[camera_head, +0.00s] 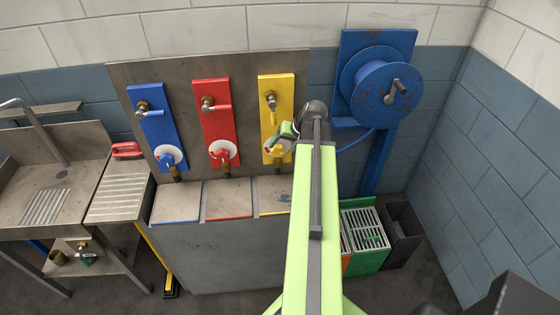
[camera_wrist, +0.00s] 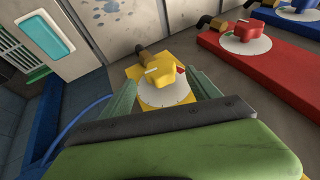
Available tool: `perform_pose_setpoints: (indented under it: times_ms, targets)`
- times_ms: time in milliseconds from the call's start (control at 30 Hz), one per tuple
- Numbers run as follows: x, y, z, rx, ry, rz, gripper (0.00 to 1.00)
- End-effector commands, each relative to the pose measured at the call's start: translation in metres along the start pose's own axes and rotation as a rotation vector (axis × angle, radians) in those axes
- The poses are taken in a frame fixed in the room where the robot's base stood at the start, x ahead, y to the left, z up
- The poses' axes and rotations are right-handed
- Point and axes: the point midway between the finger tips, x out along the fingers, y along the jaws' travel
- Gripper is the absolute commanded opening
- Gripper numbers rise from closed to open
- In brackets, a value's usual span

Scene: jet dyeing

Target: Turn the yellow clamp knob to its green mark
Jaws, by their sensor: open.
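The yellow clamp knob (camera_wrist: 167,66) sits on a white dial (camera_wrist: 165,93) at the foot of a yellow panel (camera_head: 275,95). In the head view the knob (camera_head: 278,149) is partly covered by my gripper (camera_head: 284,134). In the wrist view my gripper (camera_wrist: 160,82) is open, with one finger on each side of the knob and dial. I cannot tell whether the fingers touch it. The knob has a pale pointer line on its left side. A red mark shows at the dial's right. I cannot make out a green mark on this dial.
A red panel (camera_head: 212,110) and a blue panel (camera_head: 158,125), with similar knobs, stand to the left. A blue hose reel (camera_head: 378,88) stands to the right. Lidded steel bins (camera_head: 228,196) lie below. A sink bench (camera_head: 85,205) is at the left.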

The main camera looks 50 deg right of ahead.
Motion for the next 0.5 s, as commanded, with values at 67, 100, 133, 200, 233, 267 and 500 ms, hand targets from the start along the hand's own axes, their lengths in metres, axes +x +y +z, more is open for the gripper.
perform_pose_setpoints:
  times_ms: [67,100,133,200,233,267,500]
  targets:
    - [0.026,0.004,0.002,-0.002,-0.001,0.000,0.71]
    - [0.033,0.003,0.002,-0.002,-0.001,0.000,0.71]
    - [0.037,0.003,0.002,-0.002,0.000,0.000,0.71]
    - [0.045,0.002,0.001,-0.001,0.000,0.000,0.71]
    - [0.048,0.002,0.001,0.000,0.000,0.000,0.71]
    - [0.050,0.002,0.001,0.000,0.001,0.000,0.71]
    - [0.052,0.000,-0.001,0.001,0.001,0.001,0.71]
